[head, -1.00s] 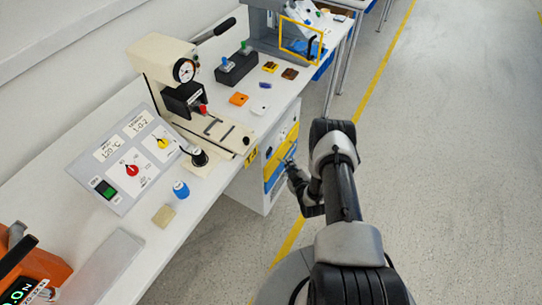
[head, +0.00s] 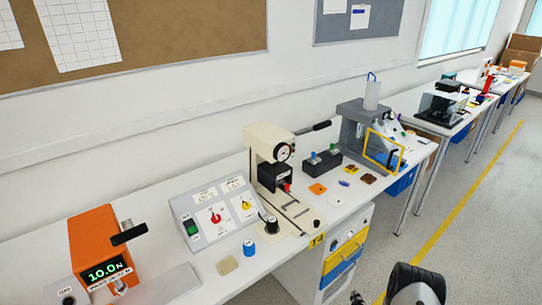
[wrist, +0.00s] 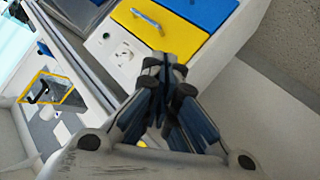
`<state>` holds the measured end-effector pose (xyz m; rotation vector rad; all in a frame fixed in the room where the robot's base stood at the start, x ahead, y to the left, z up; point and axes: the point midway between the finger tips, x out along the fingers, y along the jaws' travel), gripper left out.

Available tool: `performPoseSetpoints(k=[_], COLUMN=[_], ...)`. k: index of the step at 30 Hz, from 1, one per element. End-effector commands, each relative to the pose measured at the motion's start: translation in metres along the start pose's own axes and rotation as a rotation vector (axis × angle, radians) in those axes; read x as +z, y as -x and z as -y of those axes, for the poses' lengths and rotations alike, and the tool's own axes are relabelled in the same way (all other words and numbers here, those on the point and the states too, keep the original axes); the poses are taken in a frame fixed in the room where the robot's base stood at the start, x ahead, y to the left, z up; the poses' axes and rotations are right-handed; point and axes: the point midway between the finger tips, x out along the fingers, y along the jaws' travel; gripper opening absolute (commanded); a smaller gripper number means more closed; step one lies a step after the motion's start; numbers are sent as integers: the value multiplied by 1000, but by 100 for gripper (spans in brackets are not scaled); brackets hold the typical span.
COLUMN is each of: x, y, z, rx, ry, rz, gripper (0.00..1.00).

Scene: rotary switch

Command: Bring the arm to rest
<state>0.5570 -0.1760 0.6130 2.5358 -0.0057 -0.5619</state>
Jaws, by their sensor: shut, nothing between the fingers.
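My gripper (wrist: 166,68) shows in the wrist view with its fingers together and nothing between them. It points toward a white cabinet with a yellow drawer front (wrist: 158,24) and a blue one, apart from them as far as I can tell. In the head view only a dark part of my arm shows at the bottom edge, right of the bench. The grey control panel (head: 204,228) with a red knob (head: 215,217), a yellow knob (head: 246,204) and a green switch stands on the white bench, clear of my arm.
A cream press (head: 262,140), an orange force gauge (head: 98,243) reading 10.0 N and a blue-capped container (head: 249,248) stand on the bench. A yellow frame (head: 384,150) stands farther along. Open floor (head: 495,230) lies to the right, with a yellow line.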

Motion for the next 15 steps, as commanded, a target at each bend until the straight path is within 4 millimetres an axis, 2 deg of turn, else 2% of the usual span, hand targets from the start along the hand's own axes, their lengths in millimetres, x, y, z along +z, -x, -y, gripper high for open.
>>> performPoseSetpoints(k=[1, 11, 15], x=[-16, -81, -124], y=[-7, -20, -19], z=[-12, -54, -79], rx=[0, -43, -62], ry=[3, -12, -26], rz=[-2, 70, 110], gripper=[0, 0, 0])
